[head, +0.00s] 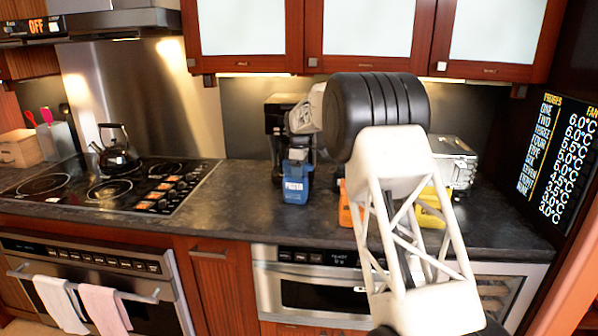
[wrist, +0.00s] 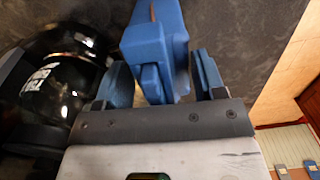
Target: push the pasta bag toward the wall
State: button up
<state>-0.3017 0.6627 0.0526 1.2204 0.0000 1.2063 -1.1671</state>
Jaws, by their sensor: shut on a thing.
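A blue package (head: 296,188) with white lettering, too small to read surely, stands upright on the dark counter in front of the black coffee maker. My gripper (head: 298,155) comes down on its top from above and is shut on it. In the wrist view, the blue package (wrist: 155,50) sits between the two blue fingers of my gripper (wrist: 162,82). An orange package (head: 350,212) and a yellow package (head: 432,212) stand further right, largely hidden by my arm. I cannot tell for sure which package is the pasta bag. The steel back wall (head: 235,120) is behind the counter.
The black coffee maker (head: 284,118) stands just behind the blue package; its glossy black side (wrist: 60,75) is close left in the wrist view. A silver toaster (head: 455,160) stands at the right. A kettle (head: 116,150) sits on the stove. The counter (head: 240,190) left of the package is clear.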

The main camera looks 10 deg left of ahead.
jog(key=o, duration=1.3)
jog(key=shift+r, duration=0.1)
jog(key=shift+r, duration=3.8)
